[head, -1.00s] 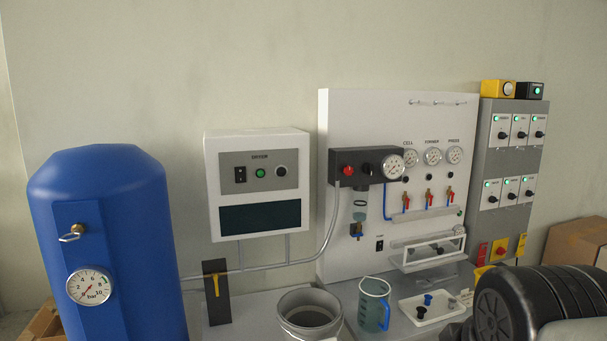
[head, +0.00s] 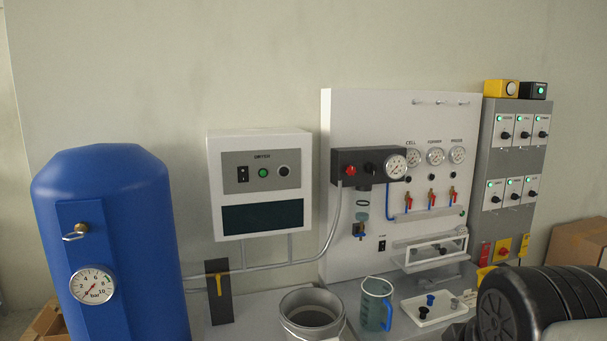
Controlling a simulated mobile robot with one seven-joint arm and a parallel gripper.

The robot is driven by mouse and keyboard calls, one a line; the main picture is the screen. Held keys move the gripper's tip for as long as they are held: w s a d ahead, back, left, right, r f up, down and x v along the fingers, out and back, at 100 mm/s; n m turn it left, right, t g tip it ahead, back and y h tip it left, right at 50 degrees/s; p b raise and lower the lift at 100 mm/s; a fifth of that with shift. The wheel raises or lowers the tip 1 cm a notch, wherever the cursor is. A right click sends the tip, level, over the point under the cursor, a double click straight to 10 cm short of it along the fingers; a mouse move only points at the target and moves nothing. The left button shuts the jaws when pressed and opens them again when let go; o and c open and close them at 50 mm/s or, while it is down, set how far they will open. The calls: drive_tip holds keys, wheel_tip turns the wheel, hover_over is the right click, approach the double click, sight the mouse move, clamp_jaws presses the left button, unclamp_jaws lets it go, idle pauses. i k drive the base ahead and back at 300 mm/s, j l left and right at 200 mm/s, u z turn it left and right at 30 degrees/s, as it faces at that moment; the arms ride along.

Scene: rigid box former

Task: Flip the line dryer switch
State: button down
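The dryer (head: 212,190) is a white box on the wall, left of centre in the head view. Its grey panel, labelled DRYER, carries a small black rocker switch (head: 243,174) at the left. A lit green button (head: 263,173) and a black round knob (head: 283,171) sit to its right. A dark window (head: 262,217) lies below the panel. The rocker is too small to tell which way it is set. My gripper is not in view, and nothing hides the dryer's front.
A blue tank (head: 140,220) with a gauge stands at the left. A yellow-handled valve (head: 218,285), a grey bucket (head: 312,300) and a blue jug (head: 375,303) stand below. A white gauge board (head: 365,110) and a grey switch cabinet (head: 510,165) are right of the dryer.

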sight(242, 172)
drive_tip(key=j+u, duration=0.25)
drive_tip(key=j, duration=0.15)
drive_tip(key=i+j+u, duration=0.2)
drive_tip(key=j, duration=0.15)
drive_tip(key=j+u, duration=0.25)
drive_tip(key=j, duration=0.5)
drive_tip(key=l, duration=0.35)
drive_tip(key=i, duration=0.05)
